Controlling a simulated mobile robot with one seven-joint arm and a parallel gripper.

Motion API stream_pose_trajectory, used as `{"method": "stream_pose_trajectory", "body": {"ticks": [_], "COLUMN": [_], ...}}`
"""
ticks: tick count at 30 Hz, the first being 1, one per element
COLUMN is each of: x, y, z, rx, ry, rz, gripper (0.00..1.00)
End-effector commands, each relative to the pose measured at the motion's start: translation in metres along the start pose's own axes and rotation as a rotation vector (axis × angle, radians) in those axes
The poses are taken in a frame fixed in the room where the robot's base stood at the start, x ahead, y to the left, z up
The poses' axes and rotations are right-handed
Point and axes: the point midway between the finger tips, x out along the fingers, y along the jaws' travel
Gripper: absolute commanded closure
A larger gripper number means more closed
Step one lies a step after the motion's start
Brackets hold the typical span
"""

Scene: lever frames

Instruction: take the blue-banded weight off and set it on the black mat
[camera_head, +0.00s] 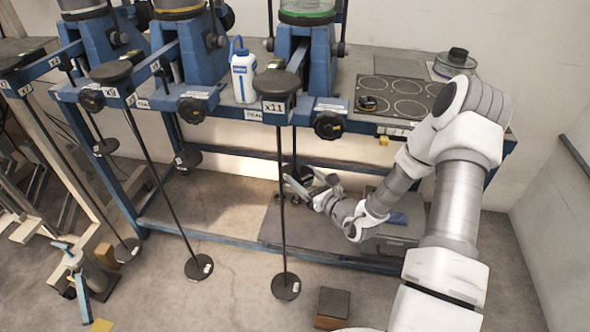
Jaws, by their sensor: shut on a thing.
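My gripper (312,192) is low under the bench, just right of the long x11 rod. It is shut on a dark thing (303,174) at the end of a short hanging rod, seemingly a weight on its hanger. The thing is small and partly hidden by the fingers and the x11 rod, and I cannot make out a blue band on it. The black mat (425,87) with several ring outlines lies on the right of the bench top. A small dark weight (370,103) sits on its left front ring; the other rings look bare.
The long x11 rod (282,200) with a round foot (286,286) hangs close left of my gripper. More rods hang further left. A grey box (400,235) stands on the lower shelf, and a brown block (332,306) on the floor. A white bottle (244,76) stands on the bench.

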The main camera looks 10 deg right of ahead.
Motion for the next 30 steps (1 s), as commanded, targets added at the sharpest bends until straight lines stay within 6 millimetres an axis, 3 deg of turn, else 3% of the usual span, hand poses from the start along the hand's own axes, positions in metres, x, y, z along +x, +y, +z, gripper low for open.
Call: {"method": "stream_pose_trajectory", "body": {"ticks": [13,30], "x": [-0.020,-0.025], "y": [-0.001,0.001], "z": [-0.002,0.005], "rx": [-0.002,-0.003], "ry": [-0.002,-0.005], "rz": [-0.001,0.006], "gripper": [0.98,0.98]}}
